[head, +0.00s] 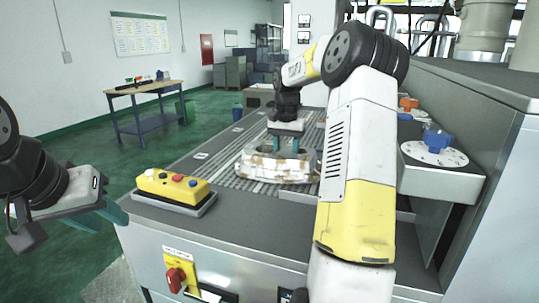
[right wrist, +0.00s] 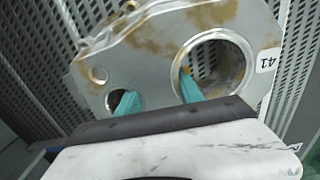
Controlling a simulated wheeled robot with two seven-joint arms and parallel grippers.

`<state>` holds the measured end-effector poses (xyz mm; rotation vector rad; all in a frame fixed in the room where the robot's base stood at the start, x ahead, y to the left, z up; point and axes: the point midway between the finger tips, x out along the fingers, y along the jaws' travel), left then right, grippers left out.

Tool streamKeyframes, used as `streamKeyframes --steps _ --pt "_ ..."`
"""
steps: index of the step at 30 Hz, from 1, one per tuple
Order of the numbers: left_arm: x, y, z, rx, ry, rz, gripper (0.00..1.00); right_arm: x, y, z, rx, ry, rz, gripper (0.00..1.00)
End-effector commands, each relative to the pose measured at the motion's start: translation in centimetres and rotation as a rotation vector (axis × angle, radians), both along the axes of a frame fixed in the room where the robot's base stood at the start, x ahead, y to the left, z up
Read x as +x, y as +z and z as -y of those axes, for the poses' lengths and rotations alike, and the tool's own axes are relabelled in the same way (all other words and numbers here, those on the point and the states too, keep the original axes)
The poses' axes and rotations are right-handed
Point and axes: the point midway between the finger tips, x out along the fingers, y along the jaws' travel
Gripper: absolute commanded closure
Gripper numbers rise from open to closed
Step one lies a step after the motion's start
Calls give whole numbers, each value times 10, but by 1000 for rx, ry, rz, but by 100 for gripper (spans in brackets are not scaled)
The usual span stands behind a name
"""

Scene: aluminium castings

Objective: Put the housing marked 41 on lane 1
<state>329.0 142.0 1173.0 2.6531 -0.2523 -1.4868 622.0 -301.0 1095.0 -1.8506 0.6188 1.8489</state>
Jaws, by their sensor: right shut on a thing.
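The housing marked 41 (head: 276,167) is a pale casting with brown stains over the slatted lanes (head: 250,184) of the grey bench. In the right wrist view its plate (right wrist: 150,58) shows a large round bore, smaller holes and a white tag (right wrist: 266,60) reading 41. My right gripper (head: 290,143) points down at it and is shut on it; in the right wrist view (right wrist: 152,95) one teal finger is in the large bore and the other at a smaller hole. Whether the housing touches the lanes is unclear. My left gripper (head: 100,218) is empty, its fingers apart, left of the bench.
A yellow button box (head: 172,186) stands on the bench's near left corner. Small white cards (head: 201,155) lie along the left edge, too small to read. A shelf with a blue knob (head: 437,140) and an orange knob (head: 408,103) is at right. My right arm hides part of the lanes.

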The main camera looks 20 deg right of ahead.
Motion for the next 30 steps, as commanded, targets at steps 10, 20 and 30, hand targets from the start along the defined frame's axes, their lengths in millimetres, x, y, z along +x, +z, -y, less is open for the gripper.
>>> streamKeyframes --steps 10,20,30 --pt "0 0 0 0 0 0 64 0 -2 0 0 0 0 35" --pt "0 0 0 0 0 0 64 1 6 0 -1 0 2 35" --pt "0 0 0 0 0 0 64 1 74 -1 0 0 4 35"
